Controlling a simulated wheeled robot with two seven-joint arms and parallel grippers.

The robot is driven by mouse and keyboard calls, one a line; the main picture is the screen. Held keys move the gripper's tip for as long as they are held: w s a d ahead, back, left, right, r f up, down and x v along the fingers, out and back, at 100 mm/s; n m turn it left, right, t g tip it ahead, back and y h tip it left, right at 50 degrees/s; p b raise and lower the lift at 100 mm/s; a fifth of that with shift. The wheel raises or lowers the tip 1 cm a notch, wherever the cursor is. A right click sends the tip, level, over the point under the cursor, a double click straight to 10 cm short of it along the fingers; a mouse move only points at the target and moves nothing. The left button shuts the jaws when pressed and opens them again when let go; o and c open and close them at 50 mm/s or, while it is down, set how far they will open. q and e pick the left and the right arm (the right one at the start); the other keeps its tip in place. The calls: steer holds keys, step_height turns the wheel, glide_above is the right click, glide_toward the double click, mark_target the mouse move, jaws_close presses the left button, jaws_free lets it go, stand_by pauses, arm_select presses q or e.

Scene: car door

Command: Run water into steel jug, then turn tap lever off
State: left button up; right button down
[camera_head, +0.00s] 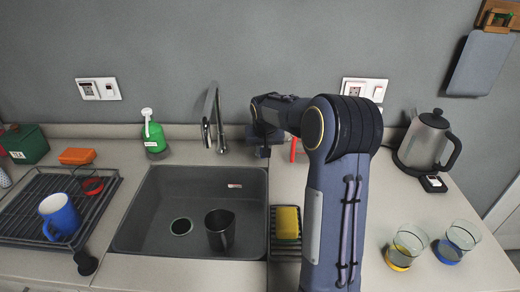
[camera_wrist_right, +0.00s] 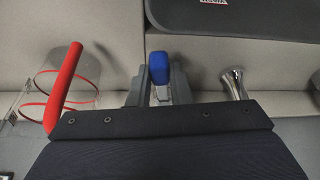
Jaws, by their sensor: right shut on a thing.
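The chrome tap shows there too (camera_wrist_right: 235,83). My left gripper is out of view.
A yellow sponge (camera_head: 287,222) lies in a holder right of the sink. Two glasses (camera_head: 408,243) and a kettle (camera_head: 425,142) are at the right.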

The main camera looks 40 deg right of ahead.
steer(key=shift+s+d+n+y, duration=0.3)
steer(key=shift+d+n, duration=0.25)
steer(key=shift+n, duration=0.25)
steer(key=shift+s+d+n+y, duration=0.25)
steer(key=shift+d+n, duration=0.25)
steer(key=shift+n, duration=0.3)
steer(key=shift+t, duration=0.3)
steer(key=c, duration=1.3)
jaws_free()
steer(key=v, duration=0.7)
steer(key=shift+s+r+b, duration=0.1)
steer(key=shift+r+b, duration=0.2)
steer(key=shift+r, duration=0.1)
